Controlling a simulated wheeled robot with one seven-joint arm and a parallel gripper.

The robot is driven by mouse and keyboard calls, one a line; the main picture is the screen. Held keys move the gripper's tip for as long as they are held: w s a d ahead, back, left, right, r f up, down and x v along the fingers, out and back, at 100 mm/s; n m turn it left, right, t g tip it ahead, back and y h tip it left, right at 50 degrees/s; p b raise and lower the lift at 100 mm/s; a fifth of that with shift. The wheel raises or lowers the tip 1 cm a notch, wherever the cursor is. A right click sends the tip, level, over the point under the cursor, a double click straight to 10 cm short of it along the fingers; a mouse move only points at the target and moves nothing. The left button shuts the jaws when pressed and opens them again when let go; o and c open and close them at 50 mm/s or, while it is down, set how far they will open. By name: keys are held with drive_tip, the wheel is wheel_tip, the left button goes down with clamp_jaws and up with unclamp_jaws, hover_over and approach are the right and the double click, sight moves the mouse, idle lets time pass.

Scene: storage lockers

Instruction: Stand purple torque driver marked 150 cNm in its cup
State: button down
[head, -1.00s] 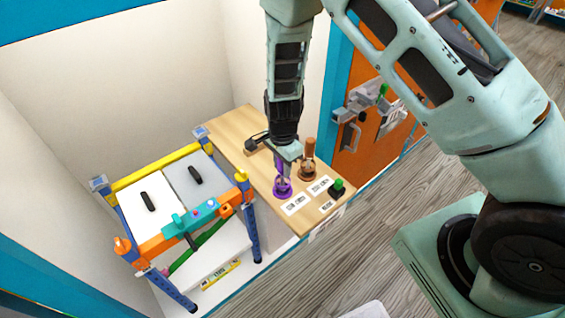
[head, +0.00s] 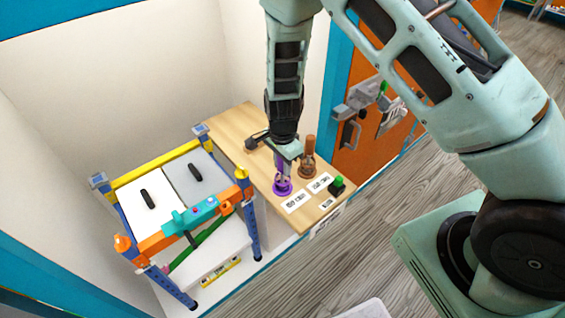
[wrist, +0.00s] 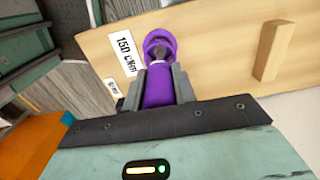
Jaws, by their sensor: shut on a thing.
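The purple torque driver (wrist: 158,88) is between the fingers of my gripper (wrist: 160,80) in the wrist view, and the fingers are shut on it. Its far end is at the purple ring-shaped cup (wrist: 160,38), beside the label reading 150 cNm (wrist: 124,54). In the head view my gripper (head: 287,158) is above the purple cup (head: 282,187) on the wooden shelf, and the driver looks close to upright. Whether the tip is fully inside the cup or resting on the floor of it I cannot tell.
A brown driver stands in a brown cup (head: 307,169) just right of the purple one. A blue-legged rack (head: 251,228) stands to the left. The wooden shelf (head: 228,133) has bare room behind.

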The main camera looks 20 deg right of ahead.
drive_tip(key=c, duration=1.1)
unclamp_jaws()
drive_tip(key=shift+o, duration=0.2)
wheel_tip(320, 180, up, 17)
drive_tip(key=s+a+r+n, duration=0.2)
drive_tip(key=s+r+n, duration=0.1)
drive_tip(key=s+n, duration=0.4)
drive_tip(key=s+a+r+n+p, duration=0.1)
drive_tip(key=s+r+n, duration=0.3)
drive_tip(key=s+n, duration=0.4)
drive_tip(key=s+a+r+n, duration=0.3)
drive_tip(key=s+n, duration=0.4)
drive_tip(key=s, duration=0.4)
drive_tip(key=shift+s+r+y+p, duration=0.3)
drive_tip(key=shift+s+r, duration=0.05)
drive_tip(key=shift+r, duration=0.3)
